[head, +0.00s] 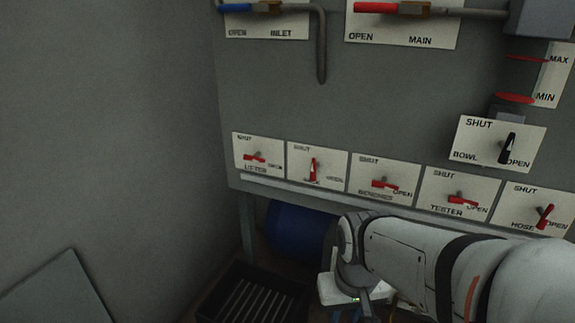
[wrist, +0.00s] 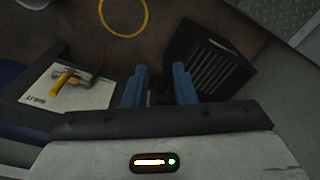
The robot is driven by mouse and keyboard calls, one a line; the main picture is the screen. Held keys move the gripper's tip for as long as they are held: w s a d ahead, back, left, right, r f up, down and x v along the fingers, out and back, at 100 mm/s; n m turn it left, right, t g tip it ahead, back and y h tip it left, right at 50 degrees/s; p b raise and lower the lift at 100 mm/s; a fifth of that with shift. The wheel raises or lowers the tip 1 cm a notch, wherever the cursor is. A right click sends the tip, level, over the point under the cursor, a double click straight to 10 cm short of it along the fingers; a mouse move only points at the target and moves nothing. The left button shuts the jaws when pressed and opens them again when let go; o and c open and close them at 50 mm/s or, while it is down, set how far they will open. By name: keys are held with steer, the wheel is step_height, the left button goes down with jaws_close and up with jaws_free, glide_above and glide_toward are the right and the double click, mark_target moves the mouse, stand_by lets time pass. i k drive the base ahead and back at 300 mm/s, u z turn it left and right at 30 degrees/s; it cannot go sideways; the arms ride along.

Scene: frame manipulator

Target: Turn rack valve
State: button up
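In the wrist view a yellow-handled valve (wrist: 65,80) sits on a white plate (wrist: 88,98) left of my gripper (wrist: 158,82). One word on the plate looks like SHUT; I cannot read a name there. My gripper's two blue fingers stand apart with nothing between them, to the right of the plate and clear of the yellow handle. In the head view my arm reaches below the grey panel (head: 400,100); the fingers are hidden there. The panel carries a row of red-handled valves, including TESTER (head: 462,199) and HOSE (head: 545,216). No plate legibly reads RACK.
A black slatted crate (head: 262,296) stands on the floor below the panel; it also shows in the wrist view (wrist: 208,62), right of the fingers. A blue drum (head: 298,228) is under the panel. A yellow ring (wrist: 123,34) marks the floor.

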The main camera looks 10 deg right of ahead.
mark_target(314, 167)
steer(key=u, duration=0.1)
steer(key=k, duration=1.6)
steer(key=z, duration=0.45)
steer(key=i, duration=1.05)
steer(key=u, duration=0.05)
